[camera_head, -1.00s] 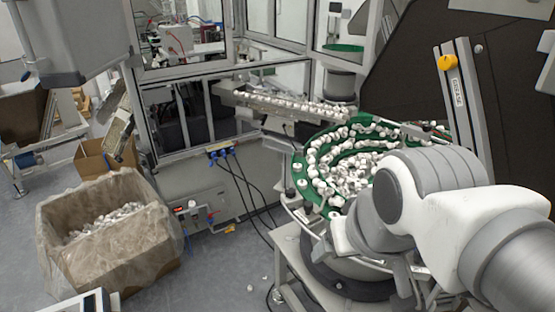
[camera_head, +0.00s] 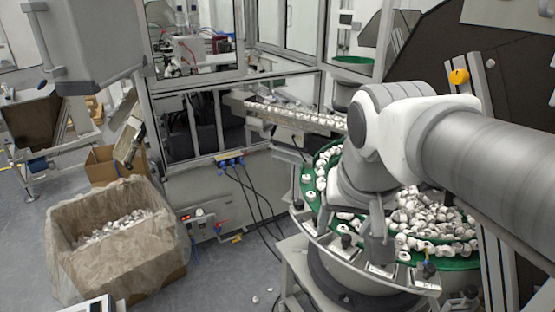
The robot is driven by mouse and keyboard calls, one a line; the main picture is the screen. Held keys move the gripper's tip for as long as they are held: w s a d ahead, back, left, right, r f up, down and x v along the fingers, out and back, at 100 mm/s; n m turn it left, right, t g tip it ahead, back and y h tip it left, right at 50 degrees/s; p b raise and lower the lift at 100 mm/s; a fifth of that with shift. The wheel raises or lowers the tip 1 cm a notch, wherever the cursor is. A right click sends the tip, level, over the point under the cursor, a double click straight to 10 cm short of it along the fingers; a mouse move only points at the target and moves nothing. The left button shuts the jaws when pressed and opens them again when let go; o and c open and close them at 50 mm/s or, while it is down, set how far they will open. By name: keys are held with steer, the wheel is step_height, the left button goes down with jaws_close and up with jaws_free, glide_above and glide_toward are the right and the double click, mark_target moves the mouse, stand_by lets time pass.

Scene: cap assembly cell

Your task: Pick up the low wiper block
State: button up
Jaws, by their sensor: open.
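My gripper (camera_head: 379,256) points down over the front rim of the green bowl feeder (camera_head: 460,264). Its jaws are open, though the fingers look small and partly merge with the rim fittings behind them. Small metal blocks with dark knobs are fixed along the bowl's front rim: one block (camera_head: 345,241) is just left of my gripper, and another (camera_head: 427,271) is to its right. I cannot tell which of them is the low wiper block. My wrist and forearm hide the middle and back of the bowl.
White caps (camera_head: 425,212) fill the bowl. A feed track (camera_head: 295,114) with caps runs behind it to the framed machine. A lined carton (camera_head: 118,243) of caps stands on the floor at left. An upright metal post (camera_head: 490,100) stands at right.

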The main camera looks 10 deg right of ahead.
steer(key=w+r+m+g, duration=0.1)
steer(key=w+r+m, duration=0.15)
steer(key=w, duration=0.45)
steer(key=m+g, duration=0.4)
steer(key=m, duration=0.7)
glide_above(315, 216)
step_height(315, 216, down, 8)
steer(key=shift+n+y, duration=0.25)
steer(key=shift+y, duration=0.15)
step_height(315, 216, down, 12)
steer(key=shift+f+p, duration=0.1)
steer(key=shift+p, duration=0.7)
steer(key=shift+d+f+p, duration=0.15)
steer(key=shift+f+p, duration=0.25)
steer(key=shift+f, duration=0.95)
steer(key=shift+d+f+p, duration=0.15)
steer(key=shift+f+p, duration=0.2)
steer(key=shift+f, duration=0.95)
jaws_close()
